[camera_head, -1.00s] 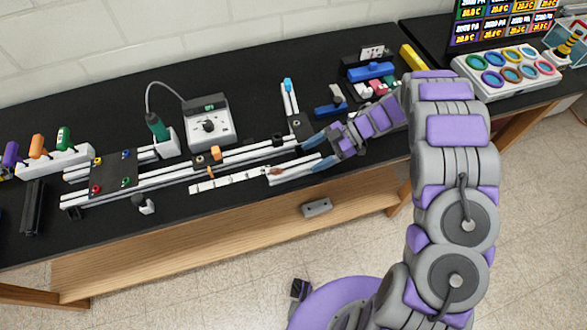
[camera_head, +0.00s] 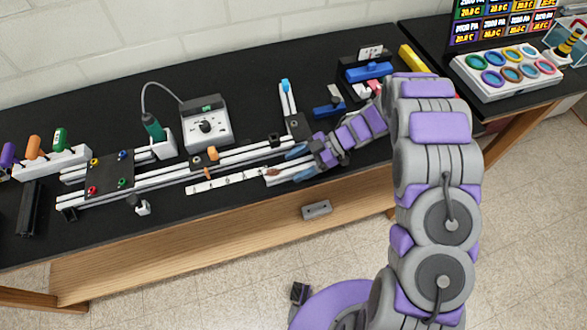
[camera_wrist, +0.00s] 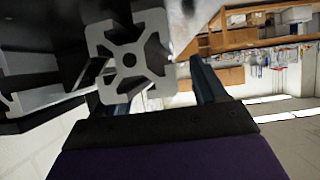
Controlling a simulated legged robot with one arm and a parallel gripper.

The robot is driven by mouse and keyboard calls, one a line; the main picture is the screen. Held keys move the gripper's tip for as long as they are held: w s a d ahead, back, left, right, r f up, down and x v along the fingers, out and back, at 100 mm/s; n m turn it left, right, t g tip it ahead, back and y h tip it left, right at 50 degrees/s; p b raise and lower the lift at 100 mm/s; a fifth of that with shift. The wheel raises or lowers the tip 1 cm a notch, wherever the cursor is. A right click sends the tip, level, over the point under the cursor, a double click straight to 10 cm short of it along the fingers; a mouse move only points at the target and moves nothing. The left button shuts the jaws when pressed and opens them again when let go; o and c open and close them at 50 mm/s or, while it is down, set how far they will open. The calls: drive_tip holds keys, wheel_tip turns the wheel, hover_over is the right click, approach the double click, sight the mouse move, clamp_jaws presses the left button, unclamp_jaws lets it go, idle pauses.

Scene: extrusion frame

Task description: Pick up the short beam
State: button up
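The short beam (camera_head: 278,180) is a pale grey slotted extrusion near the front edge of the black bench, at the right end of the long rails. In the wrist view its cross-shaped end face (camera_wrist: 128,60) is very close and overlaps the left finger. My gripper (camera_head: 292,166) has blue-grey fingers, spread apart at the beam's right part, and the lower finger hides some of it. In the wrist view the right finger of my gripper (camera_wrist: 158,68) stands clear of the beam. I cannot tell whether either finger touches it.
Long rails (camera_head: 160,178) with a dark plate (camera_head: 108,174) lie left of the beam. A white strip (camera_head: 222,181) lies just beside it. Blue-handled tools (camera_head: 330,108) lie behind my wrist. Floor is open in front.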

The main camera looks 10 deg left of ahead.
drive_tip(key=shift+a, duration=0.1)
drive_tip(key=shift+c, duration=1.4)
drive_tip(key=shift+a+f, duration=0.1)
drive_tip(key=shift+a, duration=0.2)
drive_tip(key=c, duration=0.5)
drive_tip(key=shift+d, duration=0.15)
drive_tip(key=c, duration=0.4)
drive_tip(key=shift+o, duration=0.2)
